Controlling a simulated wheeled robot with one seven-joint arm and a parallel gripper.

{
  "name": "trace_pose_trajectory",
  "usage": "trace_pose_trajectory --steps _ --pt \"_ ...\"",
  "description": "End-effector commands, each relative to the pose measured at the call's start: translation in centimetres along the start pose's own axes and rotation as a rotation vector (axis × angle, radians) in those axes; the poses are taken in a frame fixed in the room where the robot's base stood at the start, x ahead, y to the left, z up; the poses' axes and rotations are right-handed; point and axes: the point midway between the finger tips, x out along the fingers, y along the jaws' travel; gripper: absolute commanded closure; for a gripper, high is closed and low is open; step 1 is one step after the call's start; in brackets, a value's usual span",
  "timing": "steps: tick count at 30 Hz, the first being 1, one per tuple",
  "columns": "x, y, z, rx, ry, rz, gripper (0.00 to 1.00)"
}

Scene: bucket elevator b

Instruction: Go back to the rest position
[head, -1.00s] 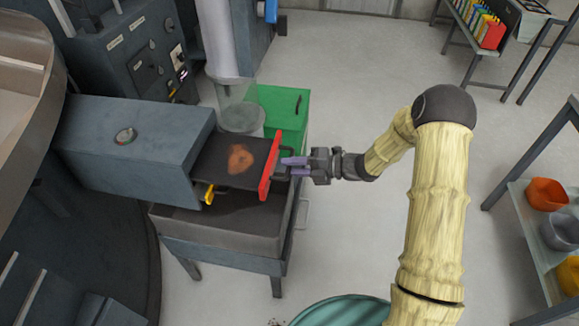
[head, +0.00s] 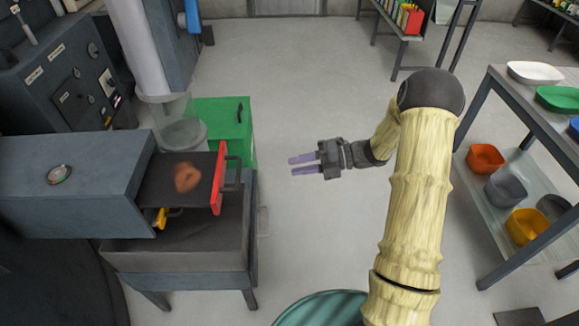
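My gripper (head: 291,166) is open and empty, with its two purple fingers apart and pointing left. It hangs in free air over the grey floor, to the right of the drawer and clear of its handle. The drawer (head: 150,190) is pulled out of the grey housing (head: 70,180) and has a red front plate (head: 218,178) with a dark handle (head: 233,172). A reddish-brown patch of material (head: 187,177) lies on the drawer.
A green box (head: 222,125) stands behind the drawer, next to a clear cylinder (head: 178,122). A yellow handle (head: 161,218) shows below the drawer. A shelf (head: 470,180) with coloured bowls stands at the right. A teal round container (head: 320,310) is at the bottom. The middle floor is clear.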

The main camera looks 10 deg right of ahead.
Motion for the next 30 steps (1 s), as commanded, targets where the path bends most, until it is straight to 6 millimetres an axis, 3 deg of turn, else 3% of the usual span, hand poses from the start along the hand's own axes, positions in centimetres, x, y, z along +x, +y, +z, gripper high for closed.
trace_pose_trajectory --steps 17,23,27,30 --pt "0.3 0.4 0.7 0.024 -0.045 -0.023 0.71" --pt "0.7 2.1 4.1 0.201 -0.309 -0.123 0.71" --pt "-0.5 3.1 6.2 0.415 -0.579 -0.178 0.71" --pt "-2.0 3.7 6.7 0.585 -0.771 -0.191 0.71"
